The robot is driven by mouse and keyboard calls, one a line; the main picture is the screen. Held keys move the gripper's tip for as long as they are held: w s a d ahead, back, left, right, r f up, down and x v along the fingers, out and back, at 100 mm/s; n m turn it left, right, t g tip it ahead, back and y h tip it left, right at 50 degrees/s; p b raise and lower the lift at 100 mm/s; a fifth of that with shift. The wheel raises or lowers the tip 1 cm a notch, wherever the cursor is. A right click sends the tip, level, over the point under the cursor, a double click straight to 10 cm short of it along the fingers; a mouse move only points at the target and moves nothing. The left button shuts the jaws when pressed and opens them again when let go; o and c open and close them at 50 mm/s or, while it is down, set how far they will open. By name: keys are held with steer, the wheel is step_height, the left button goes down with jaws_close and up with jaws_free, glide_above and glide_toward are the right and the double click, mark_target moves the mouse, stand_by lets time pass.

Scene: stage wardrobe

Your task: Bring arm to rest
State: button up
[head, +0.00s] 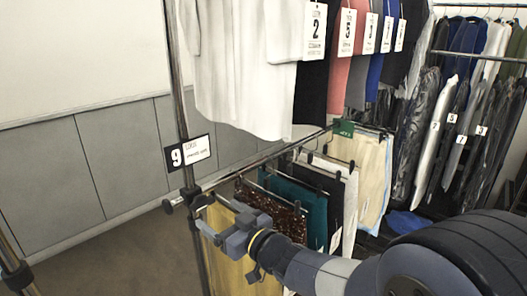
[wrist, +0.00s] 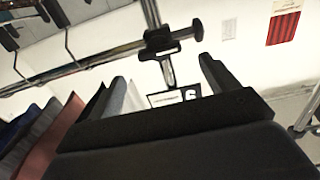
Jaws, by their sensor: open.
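My arm (head: 318,271) reaches in from the lower right of the head view. My gripper (head: 206,216) is at the near end of the lower clothes rail, in front of a yellow garment (head: 232,272). In the wrist view my gripper (wrist: 162,80) has its two fingers spread, with nothing between them. The rail's end knob (wrist: 192,33) and the number tag (wrist: 172,97) show beyond the fingers. I cannot tell whether a finger touches the yellow garment or its hanger.
The lower rail (head: 262,158) holds a sequined brown skirt (head: 273,216), a teal one (head: 306,207) and other garments. A rack post (head: 176,75) with a "9" tag (head: 188,153) stands at left. White shirts (head: 243,75) hang above. Bare floor (head: 140,262) lies at lower left.

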mark_target(205, 205)
steer(key=p+x, duration=0.1)
steer(key=x, duration=0.6)
steer(key=shift+w+a, duration=0.25)
steer(key=shift+w+a+r+p, duration=0.1)
steer(key=shift+w+a+p, duration=0.15)
steer(key=shift+p, duration=0.05)
steer(key=shift+m+p, duration=0.3)
steer(key=shift+p, duration=0.05)
steer(key=shift+f+b, duration=0.25)
steer(key=shift+b, duration=0.35)
